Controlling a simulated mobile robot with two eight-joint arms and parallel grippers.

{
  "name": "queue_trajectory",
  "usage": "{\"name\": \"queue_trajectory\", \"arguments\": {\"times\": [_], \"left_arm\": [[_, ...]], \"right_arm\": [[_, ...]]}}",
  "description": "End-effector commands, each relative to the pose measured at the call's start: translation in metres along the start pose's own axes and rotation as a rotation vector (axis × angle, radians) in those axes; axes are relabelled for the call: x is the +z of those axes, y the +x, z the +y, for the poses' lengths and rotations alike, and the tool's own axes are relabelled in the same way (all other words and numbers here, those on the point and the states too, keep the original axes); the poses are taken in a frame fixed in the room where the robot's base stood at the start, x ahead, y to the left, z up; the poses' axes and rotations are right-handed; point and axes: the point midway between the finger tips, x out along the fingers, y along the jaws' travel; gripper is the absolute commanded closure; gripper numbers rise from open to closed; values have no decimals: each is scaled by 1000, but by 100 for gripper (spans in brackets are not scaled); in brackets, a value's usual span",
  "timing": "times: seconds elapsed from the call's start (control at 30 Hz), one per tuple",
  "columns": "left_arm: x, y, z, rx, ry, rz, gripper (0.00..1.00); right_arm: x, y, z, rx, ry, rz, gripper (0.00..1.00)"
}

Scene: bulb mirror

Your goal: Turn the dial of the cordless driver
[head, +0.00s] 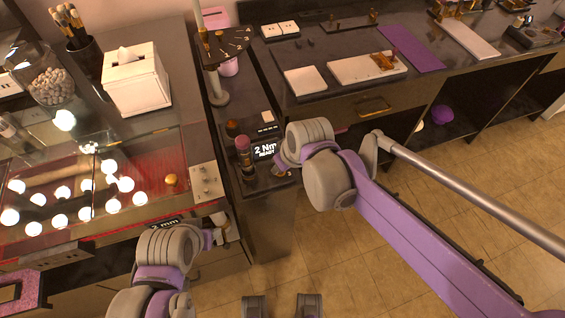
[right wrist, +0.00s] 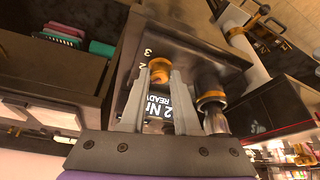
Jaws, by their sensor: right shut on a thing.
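The driver's dial is an orange knob (right wrist: 160,68) in the right wrist view, with the numbers 2 and 3 printed beside it. My right gripper (right wrist: 158,80) has its two fingers on either side of this knob and is shut on it. A lit display (head: 265,151) reading "2 Nm READY" sits close by on a dark unit. In the head view my right gripper (head: 282,168) is at the right edge of that unit and largely hides the dial. My left gripper (head: 222,234) is low by the left counter's front edge; its jaws are too small to read.
An upright cylinder with a pinkish top (head: 243,148) stands left of the display. On the left counter are lit bulbs (head: 85,190), a white tissue box (head: 136,80) and a glass of beads (head: 52,86). The floor (head: 330,255) in front is clear.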

Motion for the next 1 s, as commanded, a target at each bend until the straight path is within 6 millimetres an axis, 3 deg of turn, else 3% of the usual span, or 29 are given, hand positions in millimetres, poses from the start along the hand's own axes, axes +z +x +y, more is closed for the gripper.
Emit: {"name": "queue_trajectory", "arguments": {"times": [0.5,1.0], "left_arm": [[-6,-8,0,0,0,4,50],[-7,-9,0,0,0,4,50]], "right_arm": [[-2,0,-4,159,384,1,100],[-1,0,-4,213,514,0,100]]}}
